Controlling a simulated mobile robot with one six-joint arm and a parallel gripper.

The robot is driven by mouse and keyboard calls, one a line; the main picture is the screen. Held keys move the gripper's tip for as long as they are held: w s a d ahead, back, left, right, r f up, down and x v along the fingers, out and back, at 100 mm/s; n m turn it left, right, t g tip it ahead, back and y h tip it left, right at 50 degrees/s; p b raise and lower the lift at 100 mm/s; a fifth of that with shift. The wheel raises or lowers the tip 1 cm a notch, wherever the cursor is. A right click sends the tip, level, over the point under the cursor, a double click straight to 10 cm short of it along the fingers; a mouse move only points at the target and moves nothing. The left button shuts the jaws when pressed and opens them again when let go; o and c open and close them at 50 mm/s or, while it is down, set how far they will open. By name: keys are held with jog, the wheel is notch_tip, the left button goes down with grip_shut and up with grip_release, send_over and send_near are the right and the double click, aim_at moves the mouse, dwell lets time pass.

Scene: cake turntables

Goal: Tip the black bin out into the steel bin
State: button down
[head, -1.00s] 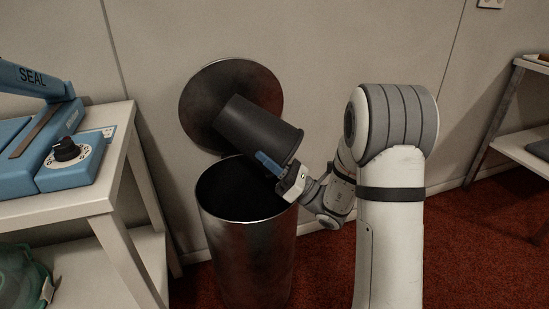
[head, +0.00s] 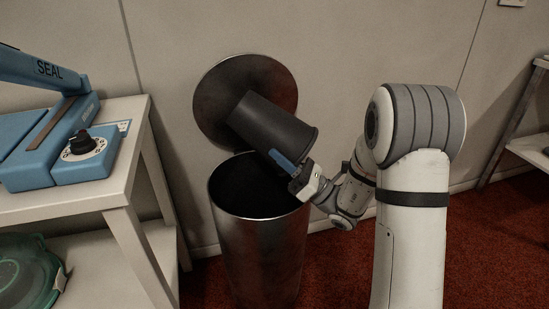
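The black bin (head: 270,122) is held tilted above the steel bin, its narrow base up to the left and its rimmed end down to the right. I cannot see into its mouth or tell whether anything is in it. My gripper (head: 284,161) is at the black bin's lower rimmed end, with a blue finger against its side; it appears shut on the bin. The steel bin (head: 258,240) stands upright on the floor with its round lid (head: 216,105) raised against the wall. Its inside is dark, and no contents can be made out.
A pale table (head: 125,200) at the left carries a blue sealer (head: 85,155), with a green translucent item (head: 30,275) on its lower shelf. A shelf unit (head: 510,115) stands at the far right. Red carpet (head: 480,255) is clear right of my arm.

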aim_at(282, 144)
jog(key=shift+r, duration=0.1)
jog(key=shift+r+p, duration=0.95)
jog(key=shift+p, duration=0.1)
notch_tip(282, 144, down, 2)
jog(key=shift+f+b, duration=0.2)
jog(key=shift+b, duration=1)
jog(key=shift+r, duration=0.15)
jog(key=shift+r, duration=0.1)
notch_tip(282, 144, up, 6)
jog(key=p, duration=0.6)
jog(key=shift+w, duration=0.1)
jog(key=shift+w+d, duration=0.1)
jog(key=shift+d, duration=0.05)
